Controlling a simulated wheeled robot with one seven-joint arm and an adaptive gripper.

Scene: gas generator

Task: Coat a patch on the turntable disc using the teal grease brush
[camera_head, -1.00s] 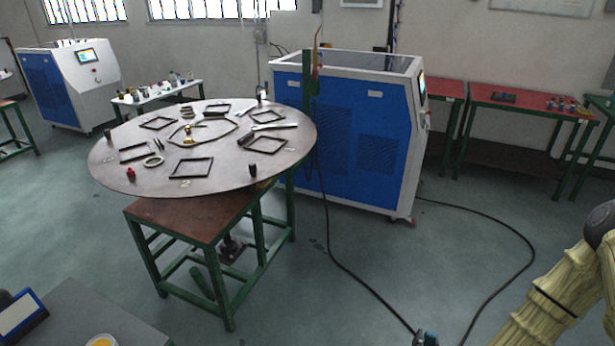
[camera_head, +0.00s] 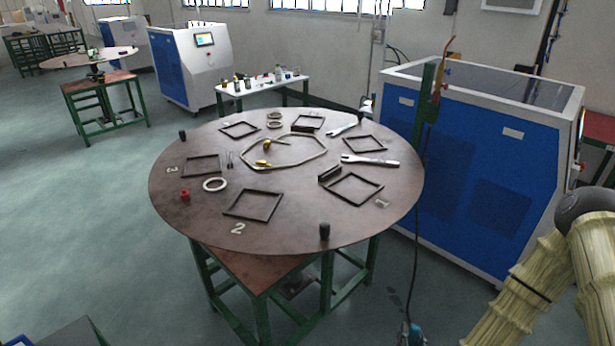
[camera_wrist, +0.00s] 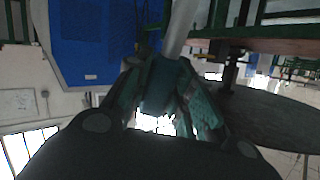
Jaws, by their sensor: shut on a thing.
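The turntable disc (camera_head: 290,215) is a large round brown-grey plate on a green-framed stand, at the middle of the head view. Its dark edge also shows at the right of the wrist view (camera_wrist: 270,120). My gripper (camera_wrist: 163,82) is shut on the teal grease brush (camera_wrist: 160,95), whose teal part sits between the fingers. A pale rod-like part (camera_wrist: 180,28) extends beyond them. In the head view, a small teal and dark shape (camera_head: 411,334) at the bottom edge seems to be the held brush, apart from the disc. Most of the gripper is hidden there.
The disc carries several black square frames (camera_head: 252,205), wrenches (camera_head: 370,161), rings (camera_head: 214,185), a red piece (camera_head: 185,195) and a black knob (camera_head: 324,231). A blue-white machine (camera_head: 470,150) stands close behind at right. Open floor (camera_head: 100,240) lies left.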

